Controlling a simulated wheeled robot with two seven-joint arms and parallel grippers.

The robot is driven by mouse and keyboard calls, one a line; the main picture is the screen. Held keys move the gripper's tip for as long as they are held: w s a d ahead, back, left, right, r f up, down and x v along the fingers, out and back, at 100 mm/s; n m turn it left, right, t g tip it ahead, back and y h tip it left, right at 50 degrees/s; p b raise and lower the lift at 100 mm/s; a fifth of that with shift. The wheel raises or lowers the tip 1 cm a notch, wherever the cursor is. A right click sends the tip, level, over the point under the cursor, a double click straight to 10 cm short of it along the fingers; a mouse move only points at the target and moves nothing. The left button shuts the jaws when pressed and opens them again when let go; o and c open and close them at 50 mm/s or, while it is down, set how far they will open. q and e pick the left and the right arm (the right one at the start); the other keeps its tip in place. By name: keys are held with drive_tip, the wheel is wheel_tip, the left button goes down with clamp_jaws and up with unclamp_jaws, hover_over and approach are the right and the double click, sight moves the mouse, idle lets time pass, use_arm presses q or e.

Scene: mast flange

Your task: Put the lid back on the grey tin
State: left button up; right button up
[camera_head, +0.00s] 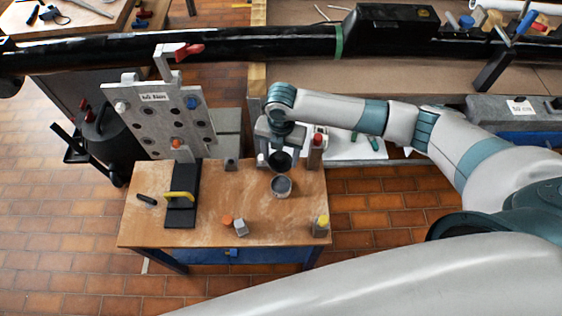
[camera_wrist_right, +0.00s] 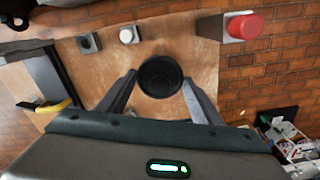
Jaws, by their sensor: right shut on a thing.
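My right gripper (camera_head: 280,147) is over the far right part of the small wooden table, shut on a dark round lid (camera_head: 280,162). In the right wrist view the lid (camera_wrist_right: 160,76) sits between the two fingertips (camera_wrist_right: 158,90). The grey tin (camera_head: 281,186) stands upright and open on the table, just nearer than the lid in the head view. The lid appears apart from the tin and above the table; its exact height is hard to tell. The tin is not visible in the right wrist view. My left gripper is not in view.
A red-topped block (camera_head: 317,150) stands close right of the gripper. A grey block (camera_head: 231,164) is to the left, and a dark stand with a yellow handle (camera_head: 180,196) is farther left. A yellow-topped block (camera_head: 321,225) is at the front right.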

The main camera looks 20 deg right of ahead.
sight(281, 169)
drive_tip(key=n, duration=0.1)
drive_tip(key=s+f+n+p, duration=0.1)
drive_tip(key=n, duration=0.1)
drive_tip(key=s+n+p, duration=0.1)
drive_tip(key=shift+a+f, duration=0.25)
drive_tip(key=shift+f, duration=0.05)
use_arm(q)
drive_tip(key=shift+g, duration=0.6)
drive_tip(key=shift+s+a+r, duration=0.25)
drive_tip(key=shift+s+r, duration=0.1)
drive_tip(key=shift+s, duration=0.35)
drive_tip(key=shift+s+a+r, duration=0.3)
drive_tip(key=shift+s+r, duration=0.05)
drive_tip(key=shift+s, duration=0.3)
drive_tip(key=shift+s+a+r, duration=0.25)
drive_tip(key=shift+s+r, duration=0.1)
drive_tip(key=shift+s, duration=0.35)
use_arm(e)
drive_tip(key=shift+s+f+n, duration=0.4)
drive_tip(key=shift+f+n, duration=0.05)
drive_tip(key=shift+n, duration=0.55)
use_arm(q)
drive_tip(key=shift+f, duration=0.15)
use_arm(e)
drive_tip(key=shift+a+f, duration=0.1)
drive_tip(key=shift+f, duration=0.05)
